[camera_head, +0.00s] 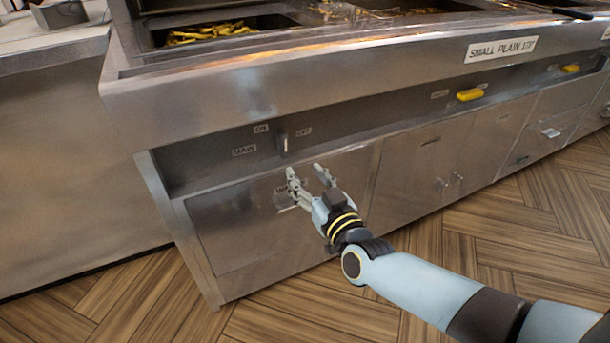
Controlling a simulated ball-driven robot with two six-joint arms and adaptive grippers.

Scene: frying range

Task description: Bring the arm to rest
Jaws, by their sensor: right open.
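My right arm reaches in from the lower right of the head view. Its gripper (306,174) is open, its two fingers apart with nothing between them. It is in front of the steel front of the frying range (300,86), below and slightly right of a small switch lever (283,144) between ON, OFF and MAIN labels. The fingers appear apart from the lever. Whether they touch the cabinet door behind them, I cannot tell. My left gripper is not in view.
Yellow handles (470,95) sit along the range's control strip to the right. Frying wells with golden food (212,32) are on top. A steel counter (70,150) stands at the left. The wooden floor (480,255) in front is clear.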

